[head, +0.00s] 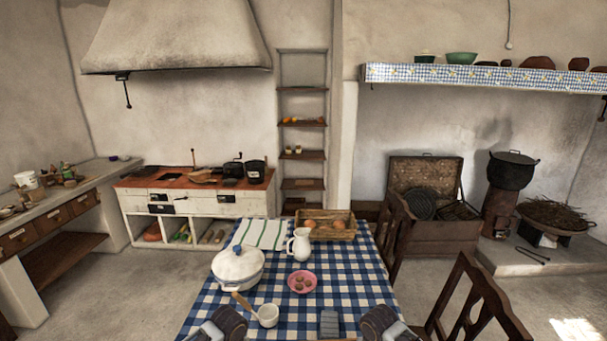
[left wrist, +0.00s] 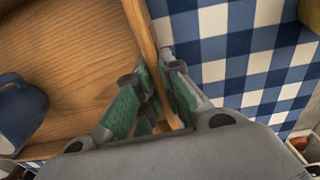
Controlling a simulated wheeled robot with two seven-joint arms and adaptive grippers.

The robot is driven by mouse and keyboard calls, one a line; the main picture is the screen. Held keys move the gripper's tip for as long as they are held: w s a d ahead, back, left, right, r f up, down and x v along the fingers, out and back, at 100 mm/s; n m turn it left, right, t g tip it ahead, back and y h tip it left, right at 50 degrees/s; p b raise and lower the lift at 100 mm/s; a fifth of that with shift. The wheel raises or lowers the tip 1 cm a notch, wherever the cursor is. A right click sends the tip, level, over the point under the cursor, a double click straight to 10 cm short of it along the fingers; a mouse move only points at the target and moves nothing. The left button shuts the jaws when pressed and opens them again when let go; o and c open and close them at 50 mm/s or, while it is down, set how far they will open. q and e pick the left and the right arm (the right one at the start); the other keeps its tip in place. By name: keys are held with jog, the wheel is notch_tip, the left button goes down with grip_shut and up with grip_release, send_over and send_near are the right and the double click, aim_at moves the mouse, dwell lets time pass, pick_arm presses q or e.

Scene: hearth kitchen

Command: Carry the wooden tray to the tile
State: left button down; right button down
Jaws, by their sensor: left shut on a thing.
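In the left wrist view my left gripper (left wrist: 165,90) is shut on the thin upright rim of the wooden tray (left wrist: 70,60), with green-padded fingers on both sides of it. A dark blue mug (left wrist: 18,112) stands on the tray at the left of that view. In the head view only a thin brown strip shows at the bottom edge, perhaps the tray. A small grey-blue block or slab (head: 329,323) is near there; I cannot tell whether it is the tile. My arms show at the bottom corners of the table; the right gripper's fingers are out of sight.
The checked table (head: 345,285) holds a white lidded pot (head: 238,267), a white jug (head: 300,245), a pink bowl (head: 302,282), a white cup (head: 268,316), a striped cloth (head: 259,234) and a wicker basket (head: 328,229). A wooden chair (head: 475,300) stands at the right.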

pick_arm(q)
jog(key=shift+r, duration=0.1)
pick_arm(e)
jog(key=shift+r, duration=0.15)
